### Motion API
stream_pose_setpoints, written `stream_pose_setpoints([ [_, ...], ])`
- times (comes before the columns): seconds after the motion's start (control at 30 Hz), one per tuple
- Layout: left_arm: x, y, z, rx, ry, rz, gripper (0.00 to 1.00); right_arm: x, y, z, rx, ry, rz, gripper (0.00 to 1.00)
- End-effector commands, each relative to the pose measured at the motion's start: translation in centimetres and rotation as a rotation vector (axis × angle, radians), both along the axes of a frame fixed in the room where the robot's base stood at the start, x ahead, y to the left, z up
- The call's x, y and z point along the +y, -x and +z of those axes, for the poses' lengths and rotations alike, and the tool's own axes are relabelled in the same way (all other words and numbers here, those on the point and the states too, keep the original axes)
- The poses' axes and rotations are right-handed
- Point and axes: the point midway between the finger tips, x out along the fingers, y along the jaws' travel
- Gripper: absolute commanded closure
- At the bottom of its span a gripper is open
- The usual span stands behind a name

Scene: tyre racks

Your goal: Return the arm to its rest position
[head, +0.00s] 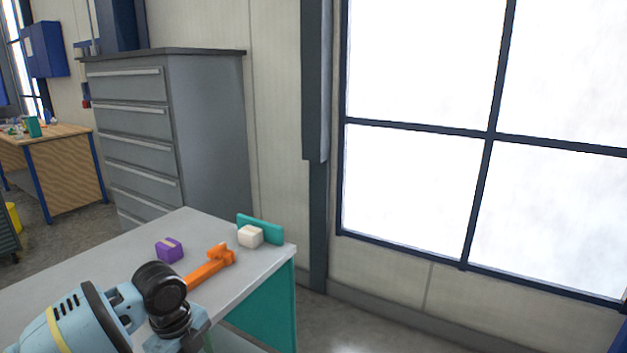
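A light blue arm of mine (85,320) with black joints comes in from the bottom left, in front of the grey table (115,255). No gripper fingers can be made out on it, so what it may hold is hidden. My other arm and its gripper are out of view.
A grey drawer cabinet (208,130) stands behind. A wooden workbench (65,175) is at the far left. Floor right of the table is clear.

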Motion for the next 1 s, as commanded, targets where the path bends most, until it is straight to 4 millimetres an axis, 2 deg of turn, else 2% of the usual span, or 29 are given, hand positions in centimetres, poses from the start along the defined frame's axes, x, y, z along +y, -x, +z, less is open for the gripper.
stream_pose_setpoints([
  [0.3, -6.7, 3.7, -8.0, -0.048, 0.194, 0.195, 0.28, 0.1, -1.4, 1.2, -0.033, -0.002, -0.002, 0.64],
  [0.6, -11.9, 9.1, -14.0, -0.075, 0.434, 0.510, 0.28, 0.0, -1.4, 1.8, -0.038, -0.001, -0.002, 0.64],
  [0.8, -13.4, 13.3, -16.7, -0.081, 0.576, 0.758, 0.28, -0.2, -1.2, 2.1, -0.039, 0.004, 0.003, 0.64],
  [1.0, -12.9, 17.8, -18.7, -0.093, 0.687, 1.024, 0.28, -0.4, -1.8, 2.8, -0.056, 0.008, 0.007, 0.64],
])
